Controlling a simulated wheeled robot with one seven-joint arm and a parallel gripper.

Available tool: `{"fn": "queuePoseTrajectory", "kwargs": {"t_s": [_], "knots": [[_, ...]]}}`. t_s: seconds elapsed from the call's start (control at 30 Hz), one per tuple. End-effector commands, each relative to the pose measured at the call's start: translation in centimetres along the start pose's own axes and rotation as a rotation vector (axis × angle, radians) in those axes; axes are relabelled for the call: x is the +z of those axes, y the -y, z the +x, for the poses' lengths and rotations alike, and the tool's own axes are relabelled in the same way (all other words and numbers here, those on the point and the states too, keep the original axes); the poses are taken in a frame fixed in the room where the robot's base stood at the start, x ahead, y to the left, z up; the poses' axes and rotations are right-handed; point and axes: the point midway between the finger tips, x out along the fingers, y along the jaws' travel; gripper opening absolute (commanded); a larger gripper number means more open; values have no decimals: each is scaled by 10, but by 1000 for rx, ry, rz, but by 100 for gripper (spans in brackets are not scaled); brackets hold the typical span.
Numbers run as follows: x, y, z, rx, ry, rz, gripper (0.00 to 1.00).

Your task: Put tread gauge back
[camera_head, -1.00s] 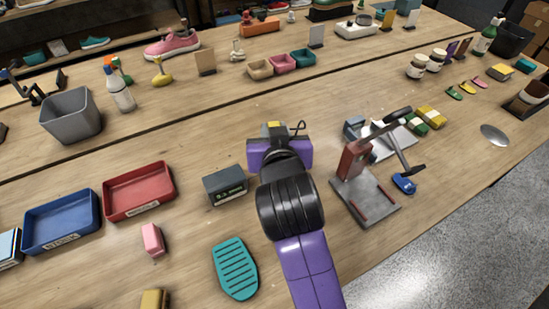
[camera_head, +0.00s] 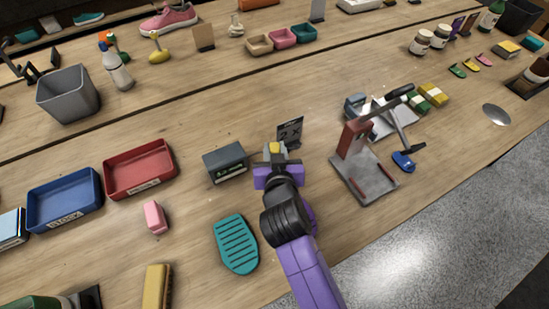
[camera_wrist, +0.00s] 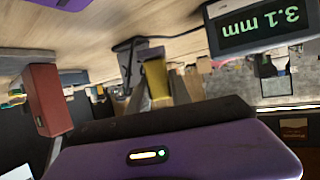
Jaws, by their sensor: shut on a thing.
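My gripper (camera_head: 275,163) is over the bench, right of a grey display box (camera_head: 226,162). It is shut on a small yellow-and-grey piece, seemingly the tread gauge (camera_head: 274,148). In the wrist view, its yellow part (camera_wrist: 157,80) stands between the grey fingers of my gripper (camera_wrist: 160,100). A black cable runs near it toward the display box, which reads 3.1 mm in the wrist view (camera_wrist: 262,28). Whether the cable joins the two, and whether the held piece touches the bench, I cannot tell.
A dark card marked 2 X (camera_head: 290,132) stands just behind my gripper. A red stand on a grey base (camera_head: 366,180) is to the right. A teal sole (camera_head: 236,244) lies in front to the left. Red (camera_head: 140,189) and blue (camera_head: 65,222) trays are farther left.

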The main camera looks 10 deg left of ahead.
Motion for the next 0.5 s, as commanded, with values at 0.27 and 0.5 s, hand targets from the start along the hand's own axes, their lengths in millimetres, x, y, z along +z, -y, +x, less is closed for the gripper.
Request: {"fn": "queuePoseTrajectory", "kwargs": {"t_s": [0.27,0.5], "knots": [[27,0,10,-1,3,-2,0],[41,1,17,-2,-1,0,0]]}}
